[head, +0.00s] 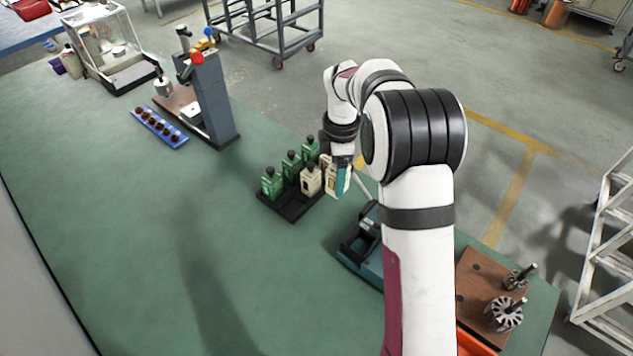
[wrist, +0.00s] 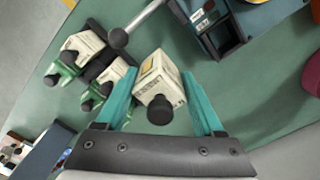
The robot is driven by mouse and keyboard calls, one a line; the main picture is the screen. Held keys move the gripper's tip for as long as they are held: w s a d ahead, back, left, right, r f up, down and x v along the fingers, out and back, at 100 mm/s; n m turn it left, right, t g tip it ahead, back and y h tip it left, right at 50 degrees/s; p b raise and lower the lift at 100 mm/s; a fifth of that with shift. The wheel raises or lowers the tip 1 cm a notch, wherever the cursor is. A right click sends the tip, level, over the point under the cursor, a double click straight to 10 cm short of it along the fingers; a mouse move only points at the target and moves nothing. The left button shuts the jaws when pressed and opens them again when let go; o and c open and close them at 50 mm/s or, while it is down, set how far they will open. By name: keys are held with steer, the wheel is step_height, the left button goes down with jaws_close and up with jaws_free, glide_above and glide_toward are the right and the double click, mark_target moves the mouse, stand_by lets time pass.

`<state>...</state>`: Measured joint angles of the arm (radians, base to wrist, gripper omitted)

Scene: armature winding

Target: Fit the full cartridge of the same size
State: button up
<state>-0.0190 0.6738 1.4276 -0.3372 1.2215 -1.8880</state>
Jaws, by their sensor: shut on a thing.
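My gripper (head: 338,184) has teal fingers and is shut on a cream cartridge (wrist: 158,78) with a black knob. The wrist view shows the cartridge between both fingers (wrist: 158,92), clear of the black tray's other cartridges. In the head view it is at the tray's right end, partly hidden by a finger. The black tray (head: 291,212) holds several green cartridges (head: 271,183) and cream ones (head: 311,180). The teal device (head: 364,262) has a dark, empty-looking bay, also visible in the wrist view (wrist: 224,36). My arm hides part of the device.
A metal lever with a ball end (wrist: 118,38) rises between tray and device. A brown board with slotted armatures (head: 504,312) stands at the lower right. A blue strip of brown parts (head: 159,127) and a grey press (head: 214,98) stand farther back. The left table area is clear.

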steer(key=shift+s+d+r, duration=0.1)
steer(key=shift+d+r, duration=0.1)
steer(key=shift+d, duration=0.1)
steer(key=shift+s+d, duration=0.15)
steer(key=shift+s, duration=0.15)
steer(key=s+d, duration=0.3)
steer(key=s, duration=0.6)
steer(key=shift+s+d+f, duration=0.1)
steer(key=shift+s+f, duration=0.15)
steer(key=shift+f, duration=0.85)
steer(key=shift+s+d+f, duration=0.1)
steer(key=shift+s+f, duration=0.15)
steer(key=shift+f, duration=0.8)
steer(key=shift+f, duration=1.5)
